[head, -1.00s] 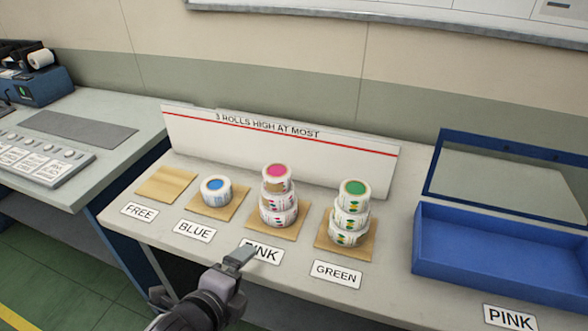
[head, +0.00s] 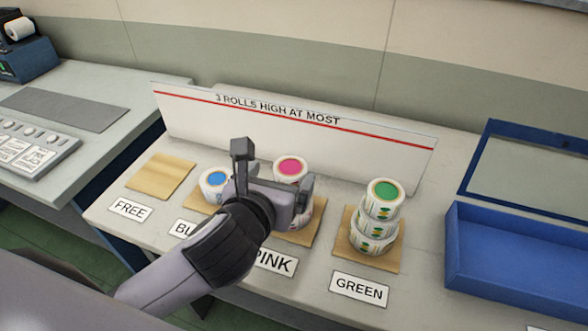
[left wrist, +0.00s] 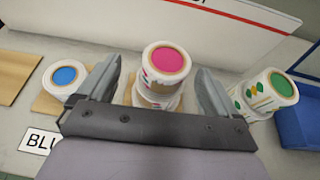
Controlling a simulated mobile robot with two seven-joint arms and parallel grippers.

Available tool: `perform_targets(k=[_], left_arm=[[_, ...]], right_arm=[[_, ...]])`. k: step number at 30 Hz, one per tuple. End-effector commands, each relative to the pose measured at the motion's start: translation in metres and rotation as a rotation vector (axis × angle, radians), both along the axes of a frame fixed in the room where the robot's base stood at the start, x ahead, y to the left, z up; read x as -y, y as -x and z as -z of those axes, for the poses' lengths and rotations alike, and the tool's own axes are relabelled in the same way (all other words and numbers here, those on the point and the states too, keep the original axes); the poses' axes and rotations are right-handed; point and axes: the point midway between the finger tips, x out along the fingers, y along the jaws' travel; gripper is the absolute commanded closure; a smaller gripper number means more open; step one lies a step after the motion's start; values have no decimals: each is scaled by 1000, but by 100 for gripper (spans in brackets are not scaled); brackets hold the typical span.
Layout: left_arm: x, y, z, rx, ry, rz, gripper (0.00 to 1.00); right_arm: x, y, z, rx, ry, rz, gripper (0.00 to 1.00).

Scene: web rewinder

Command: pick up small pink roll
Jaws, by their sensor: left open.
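The small pink roll (head: 291,168), with a pink core and white label wrap, sits on top of the stack on the pink pad. In the head view my left gripper (head: 272,165) is in front of the stack and hides its lower part. In the left wrist view the pink roll (left wrist: 166,60) shows upright between my two open fingers (left wrist: 160,85), apart from both, with larger rolls (left wrist: 160,101) partly visible under it. My right gripper is not in view.
A blue-core roll (head: 214,181) stands left of the gripper, and a stack of green-core rolls (head: 384,192) stands right. A low white board (head: 300,130) rises behind. A blue bin (head: 510,240) is at the right. The free pad (head: 160,176) is bare.

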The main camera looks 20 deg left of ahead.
Motion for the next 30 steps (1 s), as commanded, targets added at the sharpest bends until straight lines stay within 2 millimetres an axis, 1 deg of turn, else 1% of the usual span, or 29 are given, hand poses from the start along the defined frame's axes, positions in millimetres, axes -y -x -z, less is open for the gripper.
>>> perform_targets(k=[5,12,15,19,25,26,27,29,30], left_arm=[[2,-15,6,0,3,0,7],[7,-45,16,-1,5,-2,7],[7,-54,20,-2,5,-1,7],[7,-59,22,-1,4,0,7],[7,-59,21,-1,4,0,7],[7,-59,21,-1,4,0,14],[7,-59,21,-1,4,0,27],[7,-59,21,-1,4,0,46],[7,-59,21,-1,4,0,59]], right_arm=[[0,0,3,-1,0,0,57],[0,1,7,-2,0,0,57],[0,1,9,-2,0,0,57],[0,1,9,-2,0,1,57],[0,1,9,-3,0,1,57],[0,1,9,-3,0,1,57],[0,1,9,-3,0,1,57],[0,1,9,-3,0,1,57],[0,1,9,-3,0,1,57]])
